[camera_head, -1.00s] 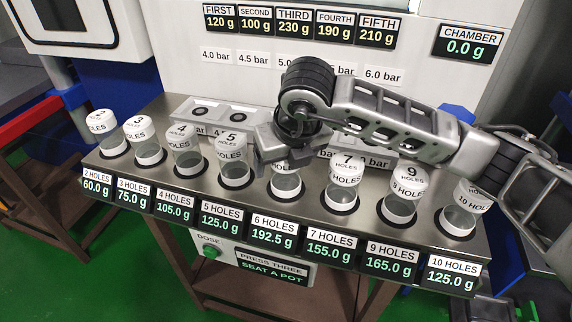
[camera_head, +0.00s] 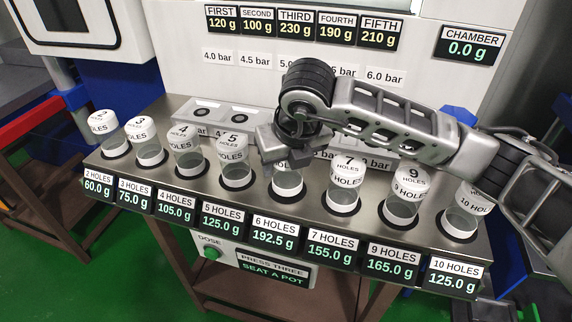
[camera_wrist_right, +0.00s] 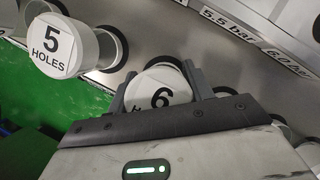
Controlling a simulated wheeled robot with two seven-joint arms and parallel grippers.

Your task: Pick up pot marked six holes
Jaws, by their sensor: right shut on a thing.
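The pot marked six holes (camera_head: 287,183) stands in the steel rack above the "6 HOLES 192.5 g" display. My right gripper (camera_head: 285,160) is over this pot from above. In the right wrist view the white lid marked 6 (camera_wrist_right: 162,88) sits between the two fingers of the right gripper (camera_wrist_right: 157,80), which is shut on it. The pot looks upright in its hole. My left gripper is not in view.
The 5-hole pot (camera_head: 234,160) stands close on the left and the 7-hole pot (camera_head: 343,184) on the right. More lidded pots fill the rack (camera_head: 318,207). Behind is a panel with pressure labels. A green dose button (camera_head: 211,252) is below the rack.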

